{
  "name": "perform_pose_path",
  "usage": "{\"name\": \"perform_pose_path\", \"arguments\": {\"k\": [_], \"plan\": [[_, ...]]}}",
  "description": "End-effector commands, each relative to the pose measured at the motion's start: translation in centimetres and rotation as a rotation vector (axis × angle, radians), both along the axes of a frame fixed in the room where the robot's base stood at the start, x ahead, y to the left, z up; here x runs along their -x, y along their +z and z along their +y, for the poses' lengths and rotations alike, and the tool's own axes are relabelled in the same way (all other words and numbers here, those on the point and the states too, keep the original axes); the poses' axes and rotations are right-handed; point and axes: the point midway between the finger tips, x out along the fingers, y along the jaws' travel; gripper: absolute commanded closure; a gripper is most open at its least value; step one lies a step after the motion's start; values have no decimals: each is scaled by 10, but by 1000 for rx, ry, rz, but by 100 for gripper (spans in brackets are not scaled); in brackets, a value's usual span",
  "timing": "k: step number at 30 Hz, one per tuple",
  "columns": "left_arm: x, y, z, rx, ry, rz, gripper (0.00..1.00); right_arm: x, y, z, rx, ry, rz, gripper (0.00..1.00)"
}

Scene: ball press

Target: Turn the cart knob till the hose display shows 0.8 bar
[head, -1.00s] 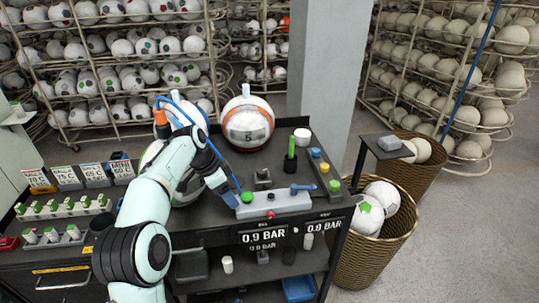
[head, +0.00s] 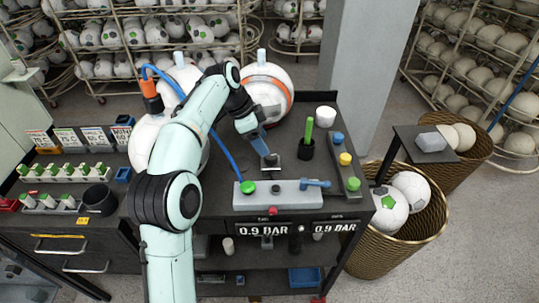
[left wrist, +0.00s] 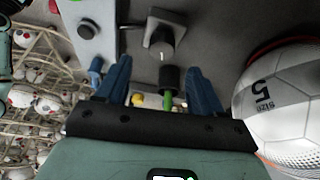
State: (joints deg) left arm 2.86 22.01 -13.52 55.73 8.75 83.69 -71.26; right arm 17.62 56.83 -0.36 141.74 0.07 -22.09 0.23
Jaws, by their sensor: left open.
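The cart knob (head: 271,161) is a small dark knob on a square base on the cart top. It also shows in the left wrist view (left wrist: 161,42), with a light mark on it. My left gripper (head: 261,147) has blue fingers and is right by the knob in the head view. In the left wrist view the gripper (left wrist: 158,64) is open and empty, with the knob just beyond the fingertips and apart from them. Two displays under the grey control box read 0.9 BAR, one left (head: 263,230) and one right (head: 334,227). Their small labels are illegible. My right gripper is not in view.
The grey control box (head: 290,197) has a green button and a blue lever. A black cup (head: 306,150) with a green stick stands right of the knob. A ball (head: 268,98) sits behind. A blue hose (head: 222,150) runs beside my arm.

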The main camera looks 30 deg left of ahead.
Motion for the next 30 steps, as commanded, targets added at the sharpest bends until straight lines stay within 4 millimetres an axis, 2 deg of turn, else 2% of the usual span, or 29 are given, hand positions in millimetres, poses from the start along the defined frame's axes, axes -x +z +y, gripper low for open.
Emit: {"name": "perform_pose_path", "arguments": {"k": [1, 3, 9, 14, 22, 23, 27, 28, 30], "plan": [[-1, -14, -4, 0, -1, 5, 33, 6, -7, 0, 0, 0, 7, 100], [-4, -26, -8, 0, 0, 4, 33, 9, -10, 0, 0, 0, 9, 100], [-12, -50, -17, 1, 0, 1, 33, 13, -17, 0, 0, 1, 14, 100], [-15, -58, -19, 0, 1, -1, 33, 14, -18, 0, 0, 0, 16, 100], [-16, -59, -20, 0, 1, -2, 33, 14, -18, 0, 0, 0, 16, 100], [-15, -59, -20, 0, 1, -2, 36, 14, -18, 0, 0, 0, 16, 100], [-15, -59, -20, 0, 1, -2, 82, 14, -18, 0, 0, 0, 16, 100], [-15, -59, -20, 0, 1, -2, 89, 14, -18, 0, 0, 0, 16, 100], [-15, -59, -20, 0, 1, -2, 89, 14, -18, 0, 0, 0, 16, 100]]}}
